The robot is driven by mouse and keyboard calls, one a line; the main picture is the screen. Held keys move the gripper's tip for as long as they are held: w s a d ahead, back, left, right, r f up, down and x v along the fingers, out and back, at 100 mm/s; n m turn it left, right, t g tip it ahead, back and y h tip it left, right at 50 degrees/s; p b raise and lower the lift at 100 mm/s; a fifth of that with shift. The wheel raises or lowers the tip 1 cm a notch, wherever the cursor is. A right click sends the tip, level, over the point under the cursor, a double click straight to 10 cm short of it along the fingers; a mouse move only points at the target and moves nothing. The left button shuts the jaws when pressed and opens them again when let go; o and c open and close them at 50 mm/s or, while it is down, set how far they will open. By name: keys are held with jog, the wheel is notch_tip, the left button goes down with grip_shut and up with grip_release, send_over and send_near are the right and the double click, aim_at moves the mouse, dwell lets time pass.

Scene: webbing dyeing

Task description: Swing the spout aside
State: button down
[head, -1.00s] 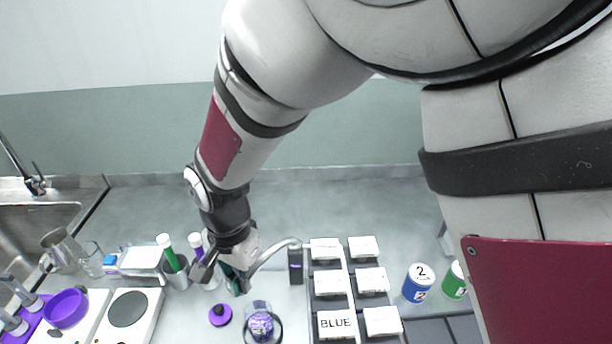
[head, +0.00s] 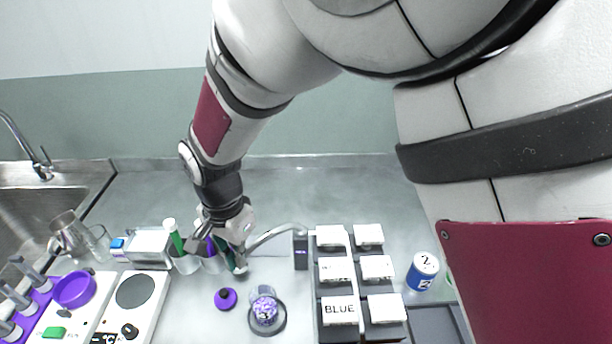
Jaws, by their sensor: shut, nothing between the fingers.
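The spout (head: 276,232) is a thin silver curved tube. It rises from a small black unit (head: 300,251) and reaches left, its end beside my gripper. My gripper (head: 238,268) is shut and empty, pointing down at the spout's left end. It looks to be touching or very near the spout; I cannot tell which. The glass jar (head: 264,306) with purple contents stands on a dark round base in front of the spout, and the spout's end is behind and left of it.
A purple knobbed lid (head: 225,298) lies left of the jar. Cups with a green-handled tool (head: 174,238) stand close left of my gripper. A dark rack with white-lidded boxes (head: 340,311) is right.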

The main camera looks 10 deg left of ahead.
aim_at(230, 247)
jog(key=shift+w+a, duration=0.2)
jog(key=shift+a, duration=0.1)
jog(key=shift+w+a, duration=0.75)
jog(key=shift+a, duration=0.05)
jog(key=shift+w+b, duration=0.1)
jog(key=shift+b, duration=0.2)
jog(key=shift+w+a+b, duration=0.3)
jog(key=shift+w+a, duration=0.45)
jog(key=shift+w, duration=0.05)
